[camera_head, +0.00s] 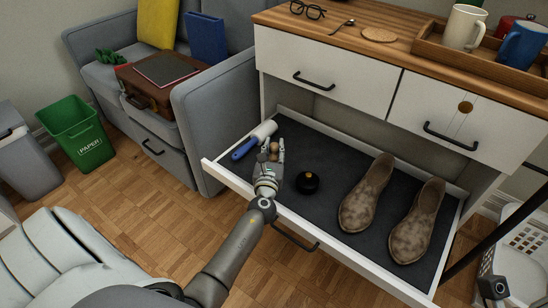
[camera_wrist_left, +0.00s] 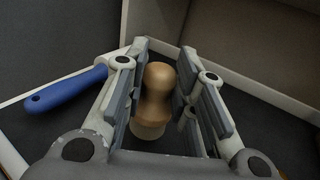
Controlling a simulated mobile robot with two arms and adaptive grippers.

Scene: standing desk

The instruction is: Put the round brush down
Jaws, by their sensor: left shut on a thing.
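The round brush has a turned wooden handle (camera_wrist_left: 157,92), which stands upright between the two fingers in the left wrist view. In the head view only a bit of its wood (camera_head: 274,147) shows at the fingertips. My left gripper (camera_head: 274,154) is shut on it, over the left part of the open drawer (camera_head: 325,150). The gripper also shows in the left wrist view (camera_wrist_left: 158,85). The brush's lower end is partly hidden, and I cannot tell whether it touches the drawer floor. My right gripper is not in view.
A lint roller with a blue handle (camera_head: 245,149) lies just left of my gripper. A round black item (camera_head: 307,182) sits to the right, then two brown shoes (camera_head: 366,195). The drawer's dark floor is bare between them. The drawer's front wall (camera_head: 330,238) runs below my arm.

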